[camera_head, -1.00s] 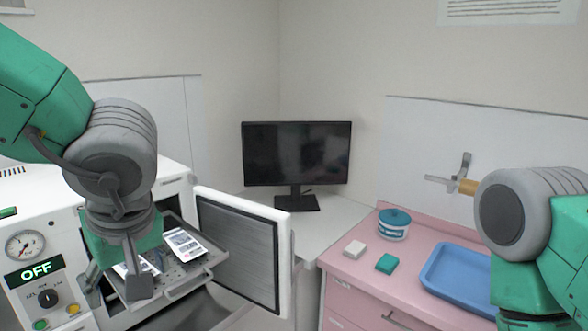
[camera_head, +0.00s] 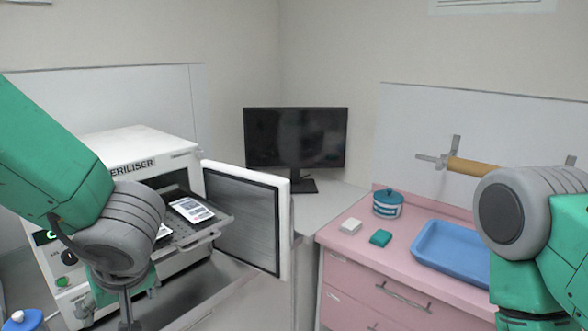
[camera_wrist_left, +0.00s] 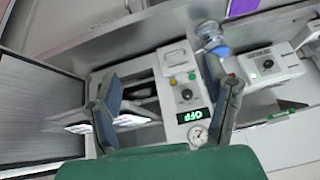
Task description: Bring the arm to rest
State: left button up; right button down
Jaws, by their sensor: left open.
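My left gripper (camera_wrist_left: 168,95) is open and empty; its two fingers stand wide apart in the left wrist view. In the head view its wrist and upper part are at the lower left, in front of the steriliser (camera_head: 145,143), with the fingertips cut off by the picture's bottom edge. The steriliser's door (camera_head: 243,220) is open. Its perforated tray (camera_head: 205,232) is pulled out and bears printed pouches, one clear (camera_head: 192,210) and one partly hidden behind my left wrist. My right arm is at the right edge, its gripper out of view.
A blue-capped bottle (camera_head: 25,320) stands at the lower left. The monitor (camera_head: 296,138) is on the back counter.

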pick_arm(q)
jog(key=s+a+f+m+h+b, duration=0.1)
jog(key=s+f+m+b, duration=0.15)
jog(key=f, duration=0.85)
jog(key=s+f+m+b, duration=0.2)
jog(key=f+b, duration=0.2)
jog(key=f, duration=0.6)
jog(key=s+a+f+m+h+b, duration=0.1)
jog(key=s+f+m+b, duration=0.15)
jog(key=f, duration=0.85)
jog(key=s+d+f+m+g+h+b, duration=0.1)
jog(key=s+f+b, duration=0.5)
jog(key=s+f, duration=0.8)
jog(key=shift+s+d+m+g+h, duration=0.3)
jog(key=shift+s+m+g+h, duration=0.5)
jog(key=shift+s+g+h, duration=0.15)
jog(key=shift+w+a, duration=0.1)
jog(key=shift+a, duration=0.15)
jog(key=shift+d, duration=0.1)
